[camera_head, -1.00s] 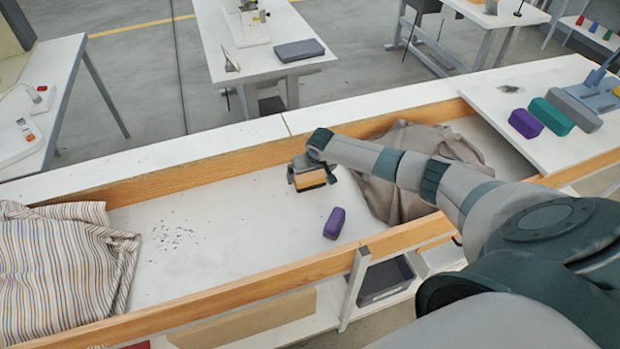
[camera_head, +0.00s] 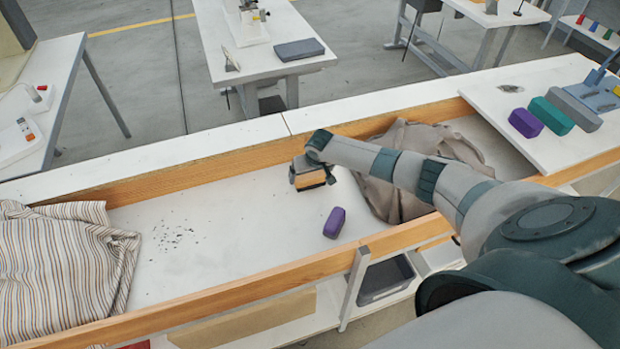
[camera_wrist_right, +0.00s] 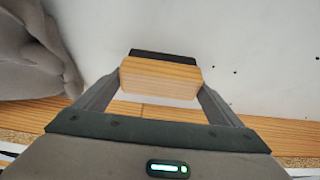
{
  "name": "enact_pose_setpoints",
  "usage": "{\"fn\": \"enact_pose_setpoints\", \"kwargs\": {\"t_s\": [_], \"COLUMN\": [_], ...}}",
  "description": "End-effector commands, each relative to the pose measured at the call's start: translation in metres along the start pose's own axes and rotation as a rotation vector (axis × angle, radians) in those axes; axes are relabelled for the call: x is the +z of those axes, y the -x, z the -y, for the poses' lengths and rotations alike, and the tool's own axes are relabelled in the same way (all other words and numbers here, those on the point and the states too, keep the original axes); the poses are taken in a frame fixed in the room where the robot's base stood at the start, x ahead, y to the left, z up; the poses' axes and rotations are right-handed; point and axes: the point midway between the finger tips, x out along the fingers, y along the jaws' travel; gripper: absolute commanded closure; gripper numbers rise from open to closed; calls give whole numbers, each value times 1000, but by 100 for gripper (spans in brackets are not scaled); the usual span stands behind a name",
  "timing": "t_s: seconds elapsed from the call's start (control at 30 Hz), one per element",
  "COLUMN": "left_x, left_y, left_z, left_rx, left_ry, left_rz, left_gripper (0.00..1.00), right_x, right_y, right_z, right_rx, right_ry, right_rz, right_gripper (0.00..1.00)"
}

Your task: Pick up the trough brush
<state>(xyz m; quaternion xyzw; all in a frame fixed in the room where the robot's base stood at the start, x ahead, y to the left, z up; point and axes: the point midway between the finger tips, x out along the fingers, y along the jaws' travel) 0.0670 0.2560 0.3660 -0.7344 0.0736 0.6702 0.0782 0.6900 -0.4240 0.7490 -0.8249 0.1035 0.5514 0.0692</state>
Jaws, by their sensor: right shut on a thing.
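The trough brush (camera_head: 310,180) is a wooden block with a dark bristle side, above the white trough floor in the head view. My right gripper (camera_head: 312,172) is shut on it. In the right wrist view the brush (camera_wrist_right: 160,76) sits between the two fingers of the right gripper (camera_wrist_right: 158,80), its dark strip on the far side. Whether the bristles touch the floor cannot be told. My left gripper is not in view.
A purple block (camera_head: 334,222) lies on the trough floor near the brush. Striped cloth (camera_head: 60,265) fills the left end, and grey-brown cloth (camera_head: 400,200) lies to the right under my arm. Wooden rails (camera_head: 190,178) edge the trough. Dark specks (camera_head: 172,236) lie on the floor.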

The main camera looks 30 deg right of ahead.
Motion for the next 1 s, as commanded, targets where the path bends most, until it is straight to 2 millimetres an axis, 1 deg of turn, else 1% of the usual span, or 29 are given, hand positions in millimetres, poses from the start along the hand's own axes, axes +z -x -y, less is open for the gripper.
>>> {"fn": "enact_pose_setpoints", "kwargs": {"t_s": [0.17,0.33,0.47,0.57,0.77,1.0], "left_x": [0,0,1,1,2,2], "left_y": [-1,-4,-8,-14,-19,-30], "left_z": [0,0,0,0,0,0], "left_rx": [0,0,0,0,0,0], "left_ry": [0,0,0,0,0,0], "left_rz": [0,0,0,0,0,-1], "left_gripper": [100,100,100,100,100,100], "right_x": [-1,-4,-9,-15,-2,17], "right_y": [1,8,20,34,60,95], "right_z": [0,0,0,0,-22,-52], "right_rx": [-1,-1,-1,-2,1,2], "right_ry": [0,-1,0,0,1,2], "right_rz": [-1,-2,-3,-4,-1,-1], "right_gripper": [35,35,35,35,35,35]}}
